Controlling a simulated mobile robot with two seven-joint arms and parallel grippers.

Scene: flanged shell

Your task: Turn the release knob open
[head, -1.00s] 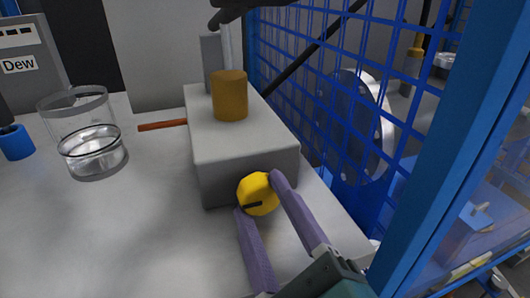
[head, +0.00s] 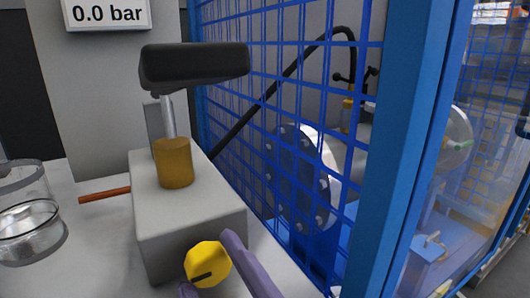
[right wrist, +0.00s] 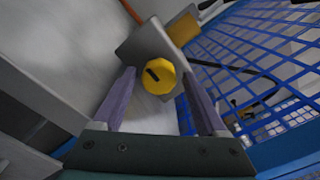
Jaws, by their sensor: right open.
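The release knob (head: 208,264) is yellow with a dark pointer mark. It sits on the front face of a grey box (head: 190,218). In the head view its pointer mark is near level, slightly tilted. My right gripper (head: 211,268) has two purple fingers, one at the knob's right edge and one below it, partly cut off by the frame. In the right wrist view the knob (right wrist: 160,76) shows between the open fingertips (right wrist: 157,78), with a small gap on each side. Contact is not visible. My left gripper is not in view.
A brown cylinder (head: 173,163) with a black handle (head: 195,66) on a rod stands atop the box. A glass vessel (head: 30,215) is at left, near an orange-brown rod (head: 104,195). A blue mesh fence (head: 290,120) stands close on the right. A display (head: 106,14) reads 0.0 bar.

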